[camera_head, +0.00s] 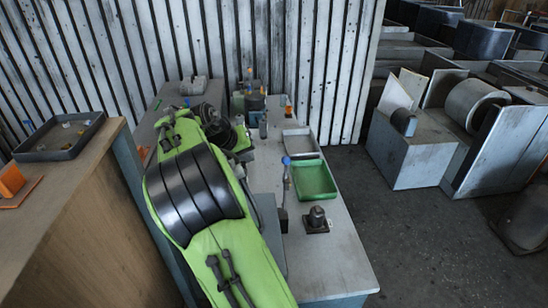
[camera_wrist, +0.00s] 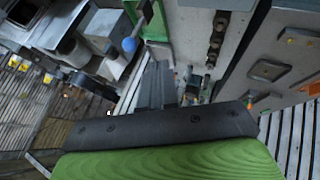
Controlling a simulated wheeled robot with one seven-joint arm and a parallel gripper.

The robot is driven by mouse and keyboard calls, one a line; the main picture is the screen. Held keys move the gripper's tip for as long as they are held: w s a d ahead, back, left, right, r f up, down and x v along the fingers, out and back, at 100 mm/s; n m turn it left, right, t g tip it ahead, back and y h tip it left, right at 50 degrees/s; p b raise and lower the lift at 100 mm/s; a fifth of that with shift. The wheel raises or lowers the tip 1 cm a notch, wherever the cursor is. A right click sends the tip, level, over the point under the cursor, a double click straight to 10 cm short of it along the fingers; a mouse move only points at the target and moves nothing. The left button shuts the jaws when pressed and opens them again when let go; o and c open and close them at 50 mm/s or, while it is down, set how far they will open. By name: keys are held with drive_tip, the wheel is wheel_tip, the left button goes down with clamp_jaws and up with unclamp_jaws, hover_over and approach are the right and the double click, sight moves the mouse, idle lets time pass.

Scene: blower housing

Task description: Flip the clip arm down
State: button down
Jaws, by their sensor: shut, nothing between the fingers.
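The likely clip arm is a thin lever with a blue knob (camera_head: 286,161). It stands about upright beside the green tray in the head view, and its foot is partly hidden behind my arm. The blue knob also shows in the wrist view (camera_wrist: 129,44), up and to the left of my fingers. My gripper (camera_wrist: 158,70) shows in the wrist view as two grey fingers close together, shut and empty. The fingers look apart from the knob. In the head view my green arm hides most of the gripper.
A green tray (camera_head: 314,181) and a grey tray (camera_head: 301,146) lie right of the lever. A dark block with a round top (camera_head: 317,220) stands nearer on the bench (camera_head: 336,262). A wooden counter with a dark tray (camera_head: 58,137) is at left. The bench's near right end is clear.

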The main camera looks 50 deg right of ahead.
drive_tip(key=shift+f, duration=0.15)
drive_tip(key=d+f+p, duration=0.1)
drive_tip(key=d+f, duration=0.5)
drive_tip(key=d, duration=0.3)
drive_tip(key=shift+s+d+f, duration=0.3)
drive_tip(key=shift+s+f, duration=0.1)
